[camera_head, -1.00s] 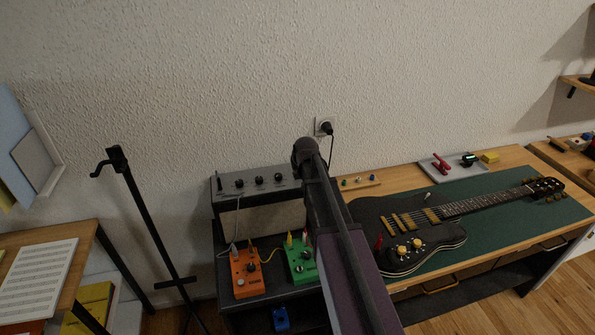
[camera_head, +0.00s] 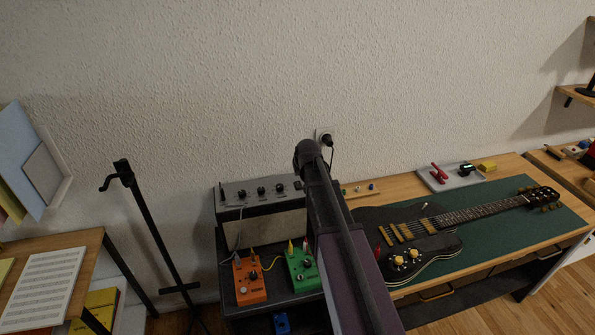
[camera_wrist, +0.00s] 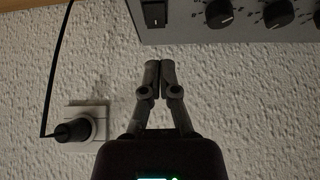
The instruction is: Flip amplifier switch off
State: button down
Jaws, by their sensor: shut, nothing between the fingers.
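The grey amplifier (camera_head: 258,221) stands against the wall, with a row of black knobs on its top panel. In the wrist view its panel edge (camera_wrist: 230,33) crosses the top right. The black rocker switch (camera_wrist: 153,13) sits at the panel's end, beside the knobs; I cannot tell whether it is on or off. My gripper (camera_wrist: 161,66) is shut and empty. Its fingertips appear just below the panel edge, in line with the switch, with a visible gap in the picture. In the head view my arm hides the gripper and the amplifier's right end.
A wall outlet with a black plug (camera_wrist: 75,131) and cord is beside the gripper. Orange (camera_head: 249,282) and green (camera_head: 302,270) pedals stand in front of the amplifier. A dark guitar (camera_head: 405,240) lies on a green mat at right. A black stand (camera_head: 150,225) is at left.

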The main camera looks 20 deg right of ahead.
jog(key=s+f+p+v, duration=0.1)
jog(key=p+v, duration=0.4)
jog(key=v, duration=0.3)
jog(key=shift+s, duration=0.35)
jog(key=s+a+f+g, duration=0.1)
jog(key=s+a+g, duration=0.2)
jog(key=s, duration=0.8)
jog(key=s+a+f+g, duration=0.2)
jog(key=s+a, duration=0.4)
jog(key=s, duration=0.5)
jog(key=shift+g, duration=0.8)
